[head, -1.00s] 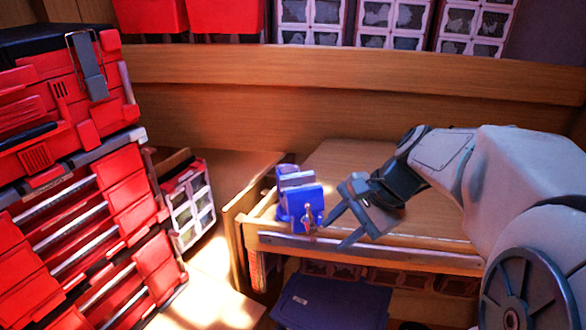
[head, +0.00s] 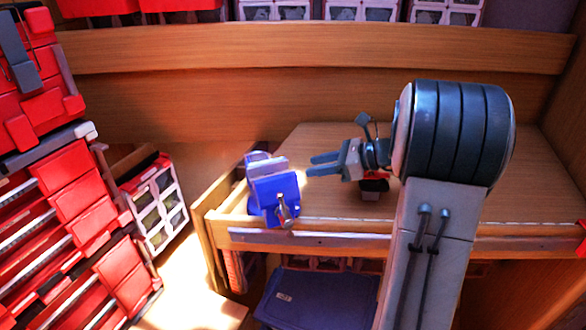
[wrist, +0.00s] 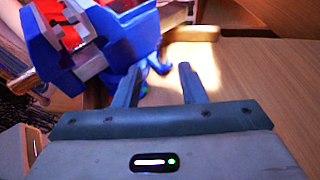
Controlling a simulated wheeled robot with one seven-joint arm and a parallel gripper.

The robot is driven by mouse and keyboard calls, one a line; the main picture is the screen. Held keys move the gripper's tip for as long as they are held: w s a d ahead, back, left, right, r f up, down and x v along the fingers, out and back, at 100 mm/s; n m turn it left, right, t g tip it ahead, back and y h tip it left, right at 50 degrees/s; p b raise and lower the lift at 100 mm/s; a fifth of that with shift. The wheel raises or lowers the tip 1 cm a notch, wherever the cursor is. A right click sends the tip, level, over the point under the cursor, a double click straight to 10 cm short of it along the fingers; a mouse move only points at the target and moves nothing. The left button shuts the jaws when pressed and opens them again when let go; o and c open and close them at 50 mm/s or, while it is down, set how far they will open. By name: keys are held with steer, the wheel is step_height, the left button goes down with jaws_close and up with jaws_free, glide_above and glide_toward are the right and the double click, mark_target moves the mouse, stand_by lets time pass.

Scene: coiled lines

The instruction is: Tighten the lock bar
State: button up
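A blue vise (head: 272,188) stands at the left front corner of the wooden workbench. Its small metal lock bar (head: 284,208) hangs on the vise's front side, near the bench edge. In the wrist view the vise (wrist: 145,30) fills the upper left, and a brownish bar end (wrist: 26,82) sticks out at its left. My gripper (head: 312,166) is to the right of the vise, pointing left at about jaw height. Its fingers are apart with nothing between them, which also shows in the wrist view (wrist: 158,84). It appears clear of the lock bar.
The workbench (head: 345,208) is mostly bare. A small red and black object (head: 374,186) lies below my gripper. Red tool drawers (head: 70,225) stand at the left. A small drawer cabinet (head: 158,205) stands beside them. A blue bin (head: 315,298) is under the bench.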

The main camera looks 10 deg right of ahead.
steer(key=x, duration=0.7)
steer(key=shift+w+a+f+p, duration=0.1)
steer(key=shift+a+f+p, duration=0.1)
steer(key=shift+p, duration=0.2)
jaws_close()
